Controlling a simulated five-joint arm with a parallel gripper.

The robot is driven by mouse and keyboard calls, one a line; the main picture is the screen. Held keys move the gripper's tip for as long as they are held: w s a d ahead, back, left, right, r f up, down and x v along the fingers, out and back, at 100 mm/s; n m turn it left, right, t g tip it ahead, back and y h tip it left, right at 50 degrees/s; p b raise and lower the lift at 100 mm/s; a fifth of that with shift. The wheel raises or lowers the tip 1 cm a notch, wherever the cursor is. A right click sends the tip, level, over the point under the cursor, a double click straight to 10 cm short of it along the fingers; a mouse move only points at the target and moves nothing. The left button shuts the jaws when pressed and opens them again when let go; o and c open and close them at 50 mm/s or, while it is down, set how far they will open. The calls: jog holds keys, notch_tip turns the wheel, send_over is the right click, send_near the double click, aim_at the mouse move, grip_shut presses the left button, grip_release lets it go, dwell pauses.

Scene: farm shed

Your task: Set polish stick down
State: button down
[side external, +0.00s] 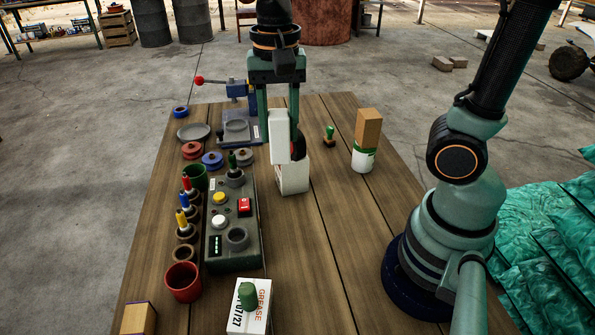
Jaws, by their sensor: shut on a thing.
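A white upright bar, which I take to be the polish stick (279,137), is held between the two green fingers of my gripper (279,112). My gripper points down and is shut on the bar. The bar's lower end overlaps a white box (294,178) on the table in the picture. I cannot tell whether the two touch. A dark red round part shows just right of the bar, mostly hidden.
The wooden table (330,260) is clear at front centre. A grey control box (232,232), colored handles and cups stand left. A blue clamp tool (236,90) is behind. Right are a green-handled stamp (329,136) and a brown block (368,128) on a white-green can (363,159).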

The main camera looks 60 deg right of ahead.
jog(key=shift+w+d+r, duration=0.1)
jog(key=shift+w+r, duration=0.2)
jog(key=shift+r, duration=0.15)
jog(key=w+d+r+m, duration=0.2)
jog(key=w+d+m, duration=0.2)
jog(key=w+d, duration=0.5)
jog(key=w+d+r+m, duration=0.3)
jog(key=w+d+m, duration=0.25)
jog(key=d, duration=0.65)
jog(key=d+f+m, duration=0.2)
jog(key=d+m, duration=0.1)
jog(key=d, duration=0.9)
jog(key=s+d+f+m, duration=0.2)
jog(key=s+d, duration=0.1)
jog(key=d, duration=0.4)
jog(key=s+d+f+m, duration=0.2)
jog(key=d+m, duration=0.1)
jog(key=d, duration=0.4)
jog(key=shift+n, duration=0.25)
jog(key=f, duration=1.8)
jog(key=shift+s+a+f, duration=0.1)
jog(key=shift+a+f, duration=0.2)
jog(key=shift+f, duration=0.1)
jog(key=shift+f, duration=0.15)
jog(key=shift+c, duration=2.2)
grip_release()
